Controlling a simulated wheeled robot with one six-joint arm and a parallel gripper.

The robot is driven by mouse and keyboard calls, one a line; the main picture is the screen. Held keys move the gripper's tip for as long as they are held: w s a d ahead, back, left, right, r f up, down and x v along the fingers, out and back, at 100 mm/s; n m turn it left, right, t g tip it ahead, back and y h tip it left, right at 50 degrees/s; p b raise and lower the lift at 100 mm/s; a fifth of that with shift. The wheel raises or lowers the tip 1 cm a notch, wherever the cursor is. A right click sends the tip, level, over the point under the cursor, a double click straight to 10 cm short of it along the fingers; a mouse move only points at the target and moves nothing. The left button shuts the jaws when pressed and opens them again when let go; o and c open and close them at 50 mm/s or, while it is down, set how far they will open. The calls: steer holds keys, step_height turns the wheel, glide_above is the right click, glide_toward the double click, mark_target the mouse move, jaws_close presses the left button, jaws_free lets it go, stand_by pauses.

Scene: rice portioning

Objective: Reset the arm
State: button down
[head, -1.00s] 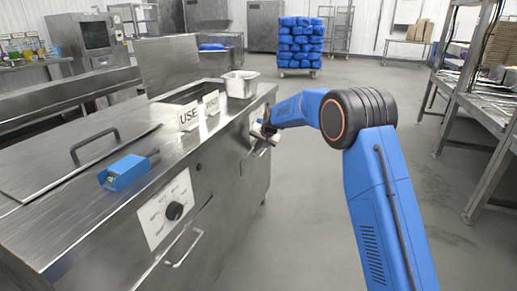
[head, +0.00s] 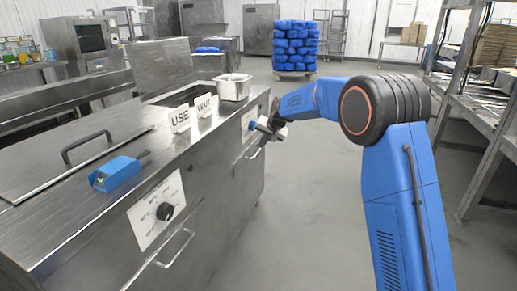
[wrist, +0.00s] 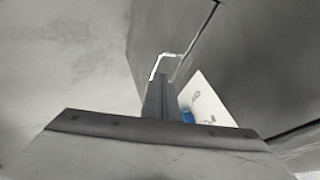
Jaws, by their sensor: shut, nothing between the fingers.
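My blue arm (head: 408,215) rises at the right of the head view and bends at a black elbow joint toward the steel counter. My gripper (head: 268,128) is at its far end, beside the counter's front face and below the top edge. It is small and partly hidden there. In the wrist view the gripper (wrist: 160,95) shows as a narrow grey piece with the fingers together and nothing visible between them. I cannot tell from these views whether it touches the counter.
The steel counter (head: 60,225) fills the left, with "USE" (head: 180,120) and "WAIT" (head: 204,105) signs, a steel pan (head: 235,88) and a blue device (head: 117,173) on top. A handle (head: 176,249) sticks out in front. Racks (head: 487,100) stand right; the middle floor is clear.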

steer(key=s+d+r+h, duration=0.1)
steer(key=s+d+r, duration=0.3)
steer(key=s+d, duration=0.45)
steer(key=s+d+r+n, duration=0.1)
steer(key=s+d+r, duration=0.4)
steer(key=s, duration=0.6)
steer(key=s+d+r+h, duration=0.1)
steer(key=s+d+r, duration=0.4)
steer(key=s, duration=0.4)
steer(key=s+d+f, duration=0.3)
steer(key=s+d, duration=0.1)
steer(key=s, duration=0.8)
steer(key=s+d+f+n+g+h, duration=0.1)
steer(key=s+d+f, duration=0.2)
steer(key=s, duration=0.9)
steer(key=s+d+f+h, duration=0.1)
steer(key=s+d+f, duration=0.3)
steer(key=s, duration=0.8)
steer(key=d, duration=0.2)
steer(key=shift+d, duration=0.35)
